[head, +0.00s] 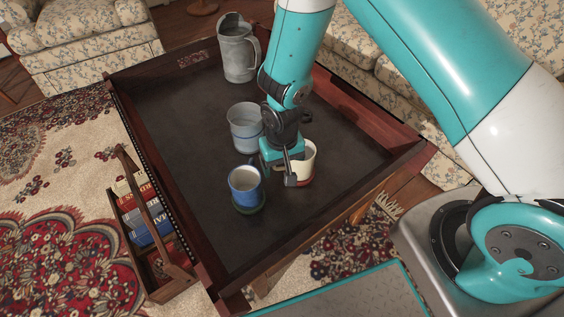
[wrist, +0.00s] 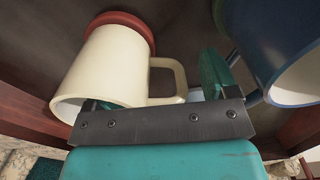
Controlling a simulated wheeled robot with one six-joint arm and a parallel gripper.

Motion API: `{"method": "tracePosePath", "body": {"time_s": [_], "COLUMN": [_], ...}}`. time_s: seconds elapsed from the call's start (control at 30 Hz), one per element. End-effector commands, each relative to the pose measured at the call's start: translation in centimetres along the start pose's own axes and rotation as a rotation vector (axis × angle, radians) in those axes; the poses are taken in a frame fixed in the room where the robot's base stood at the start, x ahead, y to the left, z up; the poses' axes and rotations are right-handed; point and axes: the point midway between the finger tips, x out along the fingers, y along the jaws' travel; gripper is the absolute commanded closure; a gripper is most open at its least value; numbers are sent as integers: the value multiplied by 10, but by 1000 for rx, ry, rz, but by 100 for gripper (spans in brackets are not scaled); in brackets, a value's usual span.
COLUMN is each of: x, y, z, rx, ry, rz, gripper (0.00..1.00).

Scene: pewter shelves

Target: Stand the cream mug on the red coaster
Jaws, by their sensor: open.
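The cream mug (head: 308,158) is upright on the table tray, partly hidden behind my gripper. The red coaster (head: 303,183) shows as a red edge under its base. In the wrist view the cream mug (wrist: 105,62) has its base against the red coaster (wrist: 132,22), and its handle (wrist: 178,80) points right. My gripper (head: 284,168) is low beside the mug on its left. In the wrist view my gripper (wrist: 160,99) is open, with the handle close in front of it. I cannot tell whether it touches the handle.
A blue mug (head: 244,179) stands on a green coaster (head: 249,207) just left of my gripper. A pale grey-blue mug (head: 245,135) is behind, and a metal pitcher (head: 238,55) is at the back. A raised wooden rim (head: 395,163) borders the tray. The tray's front is clear.

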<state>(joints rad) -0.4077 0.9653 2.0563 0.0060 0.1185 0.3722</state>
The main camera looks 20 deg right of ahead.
Motion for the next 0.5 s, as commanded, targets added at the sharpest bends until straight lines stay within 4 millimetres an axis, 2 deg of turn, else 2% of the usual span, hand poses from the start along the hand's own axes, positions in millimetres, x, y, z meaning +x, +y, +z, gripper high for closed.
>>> {"method": "tracePosePath", "body": {"time_s": [0.13,0.27,0.5], "x": [-3,-20,-80], "y": [0,0,-1], "z": [0,0,-1], "rx": [0,0,0], "ry": [0,1,5], "rz": [0,-1,-2], "gripper": [20,20,20]}}
